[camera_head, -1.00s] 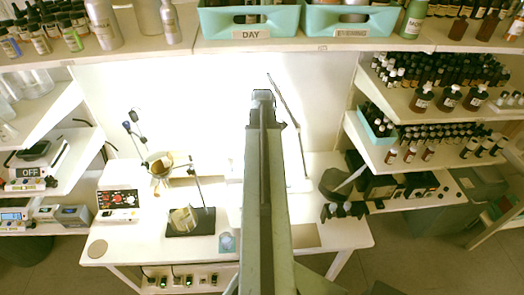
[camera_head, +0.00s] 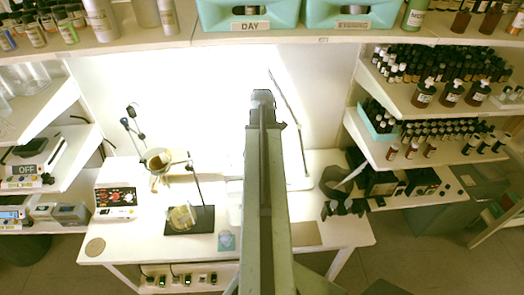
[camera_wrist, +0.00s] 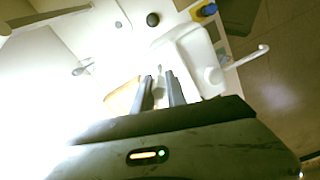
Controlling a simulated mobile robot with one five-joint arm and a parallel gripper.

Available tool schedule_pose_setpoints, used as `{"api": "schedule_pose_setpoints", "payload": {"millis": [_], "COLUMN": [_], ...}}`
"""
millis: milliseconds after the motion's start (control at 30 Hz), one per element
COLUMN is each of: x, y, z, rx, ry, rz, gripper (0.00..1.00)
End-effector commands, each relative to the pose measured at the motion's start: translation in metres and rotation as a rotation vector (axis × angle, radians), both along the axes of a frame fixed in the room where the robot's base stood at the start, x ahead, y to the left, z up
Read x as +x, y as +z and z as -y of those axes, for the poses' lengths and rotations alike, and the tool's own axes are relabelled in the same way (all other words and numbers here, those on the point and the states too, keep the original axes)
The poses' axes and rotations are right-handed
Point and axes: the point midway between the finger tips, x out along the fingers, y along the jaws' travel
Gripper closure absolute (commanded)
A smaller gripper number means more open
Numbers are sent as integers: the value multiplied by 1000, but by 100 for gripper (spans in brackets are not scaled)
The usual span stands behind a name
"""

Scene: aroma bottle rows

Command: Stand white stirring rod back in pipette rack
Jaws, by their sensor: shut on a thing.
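My gripper (camera_wrist: 160,86) shows in the wrist view as two dark, slim fingers close together. A thin pale piece (camera_wrist: 160,69) shows at their tips, in keeping with one end of the white stirring rod; the rest of it cannot be made out. In the head view my raised arm covers the middle of the bench and hides the fingertips and whatever they hold. I cannot make out the pipette rack for certain in either view.
The white bench (camera_head: 140,238) carries a control box (camera_head: 116,200), a dark stand base (camera_head: 190,219) with a glass vessel, and a dark holder (camera_head: 342,205). Shelves of bottles flank it. In the wrist view, a white basin-like tray (camera_wrist: 190,52) lies beneath, beside a white hooked piece (camera_wrist: 248,56).

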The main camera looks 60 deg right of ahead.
Motion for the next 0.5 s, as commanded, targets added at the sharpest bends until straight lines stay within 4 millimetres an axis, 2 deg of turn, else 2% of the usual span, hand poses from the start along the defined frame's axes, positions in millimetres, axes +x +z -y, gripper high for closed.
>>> {"api": "schedule_pose_setpoints", "payload": {"millis": [300,333,400,500], "x": [0,0,0,0], "y": [-3,-3,-3,-3], "z": [0,0,0,0], "rx": [0,0,0,0], "ry": [0,0,0,0], "rz": [0,0,0,0], "gripper": [100,75,57,57]}}
